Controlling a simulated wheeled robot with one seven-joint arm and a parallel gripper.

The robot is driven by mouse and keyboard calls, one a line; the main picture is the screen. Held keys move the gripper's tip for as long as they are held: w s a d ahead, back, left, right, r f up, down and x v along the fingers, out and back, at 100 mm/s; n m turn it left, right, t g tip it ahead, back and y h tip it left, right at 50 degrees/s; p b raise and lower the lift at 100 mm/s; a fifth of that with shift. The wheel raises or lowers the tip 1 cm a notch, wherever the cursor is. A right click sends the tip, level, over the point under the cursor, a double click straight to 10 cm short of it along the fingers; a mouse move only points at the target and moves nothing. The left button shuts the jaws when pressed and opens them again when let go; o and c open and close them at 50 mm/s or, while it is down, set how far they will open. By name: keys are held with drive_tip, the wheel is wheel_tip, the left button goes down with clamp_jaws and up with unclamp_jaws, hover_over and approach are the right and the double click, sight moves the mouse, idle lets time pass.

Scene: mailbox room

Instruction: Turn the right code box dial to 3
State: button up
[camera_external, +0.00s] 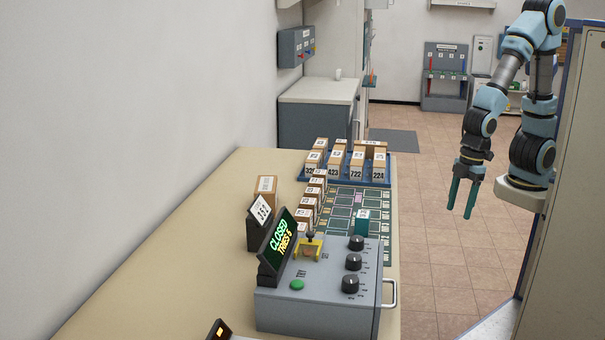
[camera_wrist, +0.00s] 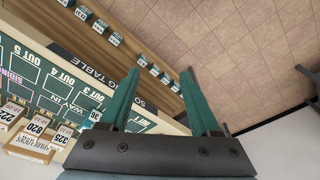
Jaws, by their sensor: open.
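The grey code box (camera_external: 318,306) stands on the near end of the table. Three black dials form a row along its right side: a far dial (camera_external: 356,243), a middle dial (camera_external: 353,262) and a near dial (camera_external: 350,285). Their settings are too small to read. Its display (camera_external: 278,246) reads "CLOSED TRIES 5". My gripper (camera_external: 461,212) hangs over the floor right of the table, apart from the box, fingers pointing down. In the wrist view its teal fingers (camera_wrist: 160,75) are apart with nothing between them. The dials do not show in the wrist view.
A yellow guard with a lever (camera_external: 308,247) and a green button (camera_external: 297,285) sit on the box top. A handle (camera_external: 391,293) juts from its right side. Labelled parcels (camera_external: 337,172) and a green sorting mat (camera_external: 343,197) lie beyond. The floor (camera_external: 440,270) beside the table is clear.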

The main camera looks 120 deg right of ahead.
drive_tip(key=shift+o, duration=0.3)
drive_tip(key=w+d+r+m+p, duration=0.1)
drive_tip(key=w+r, duration=0.3)
drive_tip(key=w, duration=0.7)
drive_tip(key=w+d+r+m+p, duration=0.1)
drive_tip(key=w+r+m+p, duration=0.1)
drive_tip(key=w, duration=0.9)
wheel_tip(320, 180, up, 2)
drive_tip(key=shift+w+r+m+g, duration=0.25)
drive_tip(key=shift+w+m+g, duration=0.15)
drive_tip(key=shift+m, duration=0.3)
wheel_tip(320, 180, up, 5)
drive_tip(key=m+p, duration=0.3)
hover_over(357, 238)
drive_tip(key=shift+g, duration=0.4)
wheel_tip(357, 238, down, 11)
drive_tip(key=p, duration=0.2)
drive_tip(key=shift+p, duration=0.3)
clamp_jaws()
